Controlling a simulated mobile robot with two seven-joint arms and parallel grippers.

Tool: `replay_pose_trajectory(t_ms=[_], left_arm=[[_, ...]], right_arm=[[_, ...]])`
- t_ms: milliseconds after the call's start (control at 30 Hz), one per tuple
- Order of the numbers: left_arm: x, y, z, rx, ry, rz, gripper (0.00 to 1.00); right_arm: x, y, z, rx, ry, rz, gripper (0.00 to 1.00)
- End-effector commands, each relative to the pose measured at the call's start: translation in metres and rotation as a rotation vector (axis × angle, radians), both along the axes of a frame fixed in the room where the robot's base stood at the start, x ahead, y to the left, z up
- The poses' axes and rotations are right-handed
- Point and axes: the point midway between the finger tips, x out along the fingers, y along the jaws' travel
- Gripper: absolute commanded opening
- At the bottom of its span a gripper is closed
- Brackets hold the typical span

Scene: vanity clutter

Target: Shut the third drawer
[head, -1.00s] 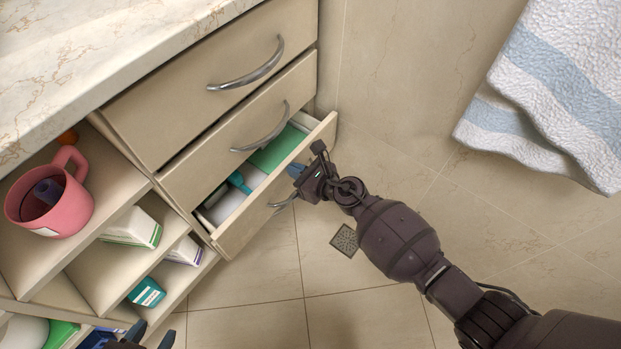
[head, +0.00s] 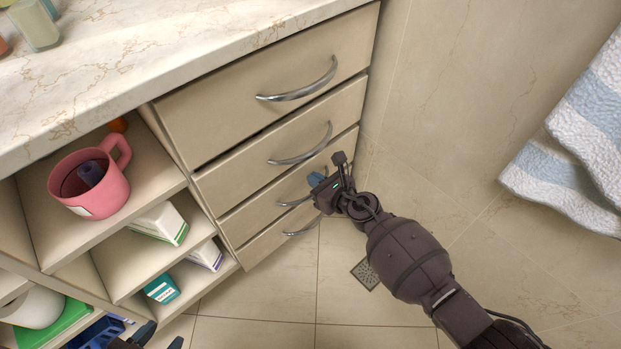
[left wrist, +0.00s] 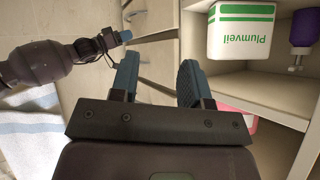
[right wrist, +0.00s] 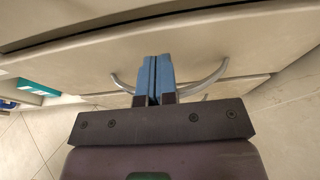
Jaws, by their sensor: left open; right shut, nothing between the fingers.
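The third drawer (head: 262,216) is a beige front with a curved metal handle, third from the top in the cabinet. Its front looks about in line with the others and its inside is not visible. My right gripper (head: 317,180) is shut and empty at this front, by the handle's right part. In the right wrist view, the closed fingers (right wrist: 155,78) point at the drawer front (right wrist: 80,70), in front of its handle (right wrist: 215,76); contact is unclear. My left gripper (left wrist: 158,78) is open and empty, low beside the shelves.
Open shelves left of the drawers hold a pink mug (head: 90,182), a white and green box (head: 160,224) and a teal box (head: 161,288). A striped towel (head: 575,150) hangs at right. Tiled floor (head: 270,300) in front of the drawers is clear.

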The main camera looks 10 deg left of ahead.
Motion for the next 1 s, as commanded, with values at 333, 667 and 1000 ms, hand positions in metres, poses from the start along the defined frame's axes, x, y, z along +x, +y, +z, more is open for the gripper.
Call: replay_pose_trajectory(t_ms=[333,667,1000], left_arm=[[-0.001,0.001,0.007,0.012,0.035,0.002,0.43],[-0.006,0.004,0.006,-0.007,0.053,0.025,0.43],[-0.008,0.004,0.005,-0.009,0.058,0.030,0.43]], right_arm=[[-0.027,-0.049,0.022,-0.001,-0.009,-0.002,0.00],[-0.053,-0.082,0.030,-0.001,-0.002,0.000,0.00],[-0.057,-0.086,0.029,0.000,0.001,0.000,0.00]])
